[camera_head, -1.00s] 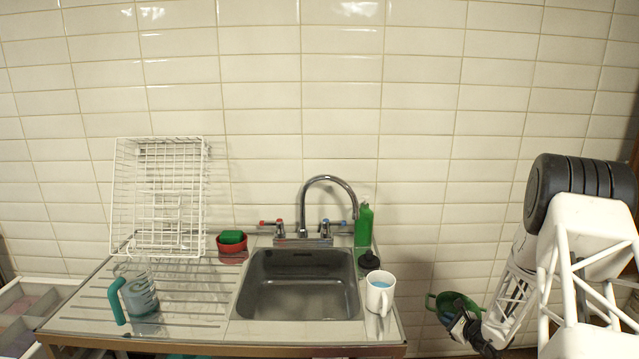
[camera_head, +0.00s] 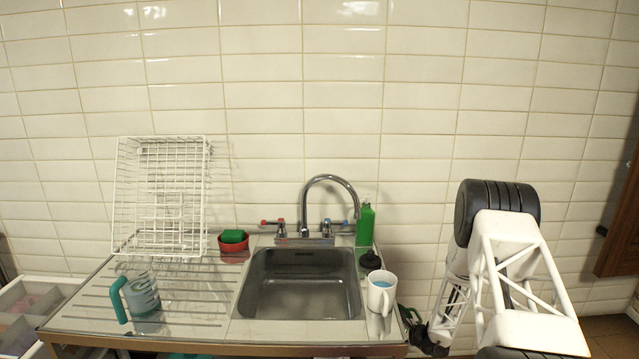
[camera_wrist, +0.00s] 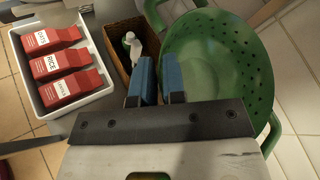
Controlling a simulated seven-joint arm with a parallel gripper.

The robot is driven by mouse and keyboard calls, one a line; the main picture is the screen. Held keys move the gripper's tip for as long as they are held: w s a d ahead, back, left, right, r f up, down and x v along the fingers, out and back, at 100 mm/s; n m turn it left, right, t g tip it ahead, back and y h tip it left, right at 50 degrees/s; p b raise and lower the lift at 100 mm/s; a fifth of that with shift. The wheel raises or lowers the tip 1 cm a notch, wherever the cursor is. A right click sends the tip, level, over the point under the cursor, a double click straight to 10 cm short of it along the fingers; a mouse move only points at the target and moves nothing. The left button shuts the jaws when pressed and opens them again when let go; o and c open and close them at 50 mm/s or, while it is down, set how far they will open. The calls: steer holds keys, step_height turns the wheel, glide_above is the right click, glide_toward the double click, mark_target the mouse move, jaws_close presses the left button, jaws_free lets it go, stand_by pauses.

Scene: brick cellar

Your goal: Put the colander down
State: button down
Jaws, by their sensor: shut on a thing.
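The green colander (camera_wrist: 217,55) fills the right of the wrist view, with holes around its wall and loop handles at its far and near sides. My gripper (camera_wrist: 157,75) is shut on the colander's near-left rim; the exact contact between the blue-padded fingers is hard to see. In the head view my gripper (camera_head: 432,341) is low, just right of the sink unit, and only a dark green bit of the colander (camera_head: 407,314) shows beside the counter's right edge.
Below my gripper lie a white tray (camera_wrist: 46,108) of red boxes and a wicker basket (camera_wrist: 113,55) with a white bottle. The sink counter (camera_head: 218,322) holds a white mug (camera_head: 381,293) near its right edge, a jug (camera_head: 140,297) and a dish rack (camera_head: 160,200).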

steer(key=a, duration=0.7)
stand_by(0.3)
steer(key=shift+d+r, duration=0.1)
stand_by(3.1)
